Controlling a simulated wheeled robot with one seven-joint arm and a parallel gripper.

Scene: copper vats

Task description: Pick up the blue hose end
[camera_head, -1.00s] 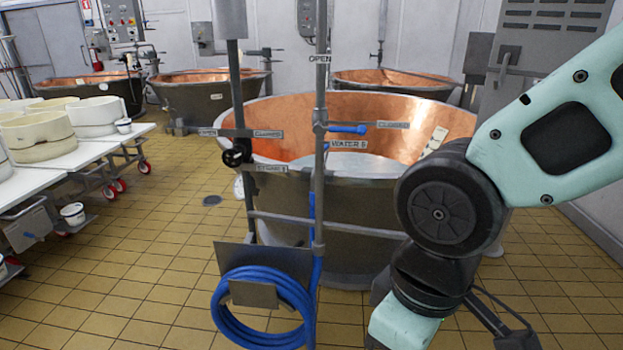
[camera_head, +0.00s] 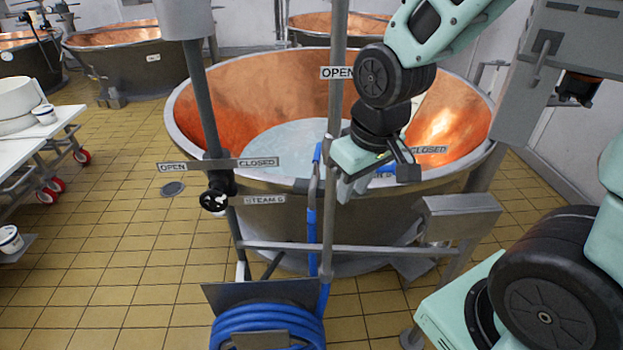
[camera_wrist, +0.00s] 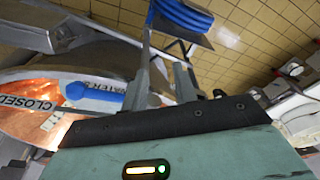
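The blue hose (camera_head: 268,318) hangs coiled on a bracket at the bottom of the head view. A blue length (camera_head: 312,240) rises beside the upright pole (camera_head: 329,225). The coil also shows at the top of the wrist view (camera_wrist: 184,14). My gripper (camera_head: 350,190) is in front of the vat, close to the pole and well above the coil. In the wrist view, my gripper (camera_wrist: 164,78) has its fingers apart, with no hose visible between them.
The copper vat (camera_head: 205,100) stands behind the pole. A blue valve lever (camera_wrist: 98,93) is close left of my fingers in the wrist view. A second post (camera_head: 197,95) with a black knob stands left. A white cart (camera_head: 50,140) is far left; tiled floor (camera_head: 120,250) lies between.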

